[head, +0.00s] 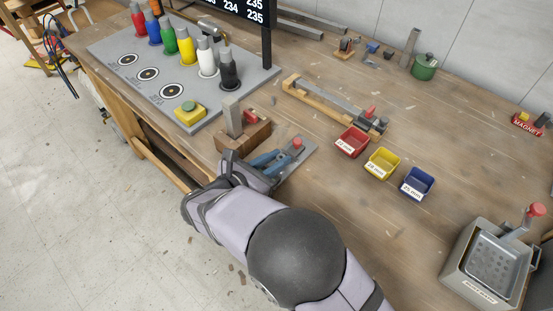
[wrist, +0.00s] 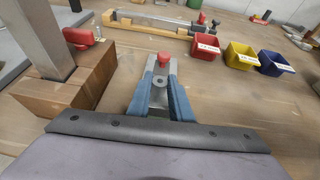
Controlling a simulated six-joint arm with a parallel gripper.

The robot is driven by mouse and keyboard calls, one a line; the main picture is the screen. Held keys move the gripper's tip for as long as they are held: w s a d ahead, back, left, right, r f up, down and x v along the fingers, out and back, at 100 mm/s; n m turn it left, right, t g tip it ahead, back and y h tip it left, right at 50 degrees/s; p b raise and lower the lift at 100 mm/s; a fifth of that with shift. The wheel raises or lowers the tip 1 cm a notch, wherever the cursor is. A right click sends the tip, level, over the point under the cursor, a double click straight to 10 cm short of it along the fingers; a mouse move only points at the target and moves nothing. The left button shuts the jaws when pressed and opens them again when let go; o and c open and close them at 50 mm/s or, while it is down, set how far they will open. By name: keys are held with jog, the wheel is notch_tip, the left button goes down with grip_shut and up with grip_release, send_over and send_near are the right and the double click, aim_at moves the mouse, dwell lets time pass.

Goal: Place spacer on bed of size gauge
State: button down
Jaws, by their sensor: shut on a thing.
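My gripper (head: 277,158) points away from me, low over the near part of the bench. Its blue fingers, also in the wrist view (wrist: 161,98), are closed around a grey metal piece (wrist: 160,83). A red knob (wrist: 164,59) shows at its far end. I cannot tell whether this grey piece is the spacer, and the fingers hide part of it. A long wooden and steel tool with a red knob, probably the size gauge (head: 325,103), lies beyond my gripper, apart from it. It also shows at the top of the wrist view (wrist: 150,23).
A wooden block (head: 243,136) with an upright steel bar stands close left of my gripper. Red (head: 352,142), yellow (head: 382,163) and blue (head: 417,183) bins sit to the right. A grey board (head: 105,48) with coloured bottles is far left. Bench between gripper and bins is clear.

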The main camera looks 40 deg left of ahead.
jog(key=shift+f, duration=0.3)
jog(key=shift+f, duration=0.15)
jog(key=c, duration=1.6)
grip_release()
jog(key=shift+s+r, duration=0.15)
jog(key=shift+r, duration=0.05)
jog(key=b+v, duration=0.2)
jog(key=v, duration=0.9)
jog(key=shift+s+r, duration=0.1)
jog(key=shift+s, duration=0.3)
jog(key=shift+w, duration=0.1)
